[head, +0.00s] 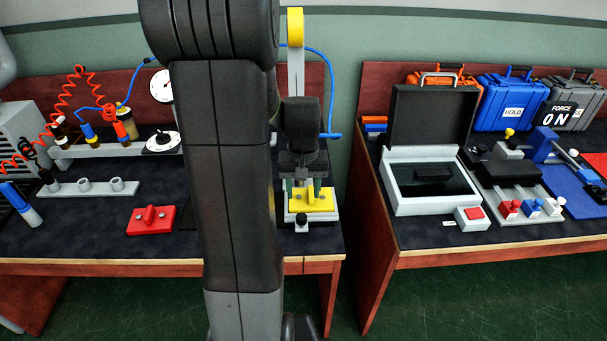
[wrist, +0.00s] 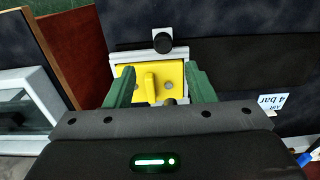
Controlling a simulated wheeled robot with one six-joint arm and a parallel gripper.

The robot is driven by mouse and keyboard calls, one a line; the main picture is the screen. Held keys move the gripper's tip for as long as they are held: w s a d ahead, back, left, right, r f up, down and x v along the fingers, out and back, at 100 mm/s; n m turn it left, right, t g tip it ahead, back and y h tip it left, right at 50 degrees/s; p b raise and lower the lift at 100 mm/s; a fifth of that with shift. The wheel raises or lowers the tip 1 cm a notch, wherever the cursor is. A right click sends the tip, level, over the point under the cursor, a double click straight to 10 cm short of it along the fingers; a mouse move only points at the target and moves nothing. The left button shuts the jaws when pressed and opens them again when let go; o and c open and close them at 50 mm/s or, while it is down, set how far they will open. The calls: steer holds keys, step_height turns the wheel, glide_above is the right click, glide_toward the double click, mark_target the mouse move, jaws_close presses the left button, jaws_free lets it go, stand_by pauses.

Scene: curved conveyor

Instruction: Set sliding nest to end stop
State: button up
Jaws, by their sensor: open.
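The sliding nest appears to be the yellow plate with a raised grip (head: 312,200), sitting on a light grey base (head: 293,217) near the front edge of the left bench. The yellow plate also fills the middle of the wrist view (wrist: 172,77), with a black knob (wrist: 162,43) beyond it on the base. My gripper (head: 301,185) is over the yellow plate. In the wrist view its green fingers (wrist: 160,88) stand apart on either side of the raised grip, not closed on it. Contact between fingers and plate cannot be told. I cannot make out the end stop.
A red plate with a handle (head: 152,220) lies left on the same bench. A grey post with a yellow top (head: 295,50) stands behind the nest. A gap separates this bench from the right bench, which holds an open case (head: 430,205) and several coloured cases.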

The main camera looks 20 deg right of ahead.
step_height(320, 180, up, 5)
glide_above(298, 217)
steer(key=d, duration=0.2)
steer(key=shift+s+a+f, duration=0.1)
steer(key=shift+a, duration=0.15)
steer(key=shift+f, duration=0.1)
step_height(298, 217, down, 13)
steer(key=shift+a+f+b, duration=0.1)
steer(key=shift+f+b, duration=0.1)
steer(key=shift+b, duration=0.1)
steer(key=shift+a+f, duration=0.1)
steer(key=shift+f, duration=0.05)
steer(key=shift+w+a, duration=0.2)
steer(key=shift+a, duration=0.25)
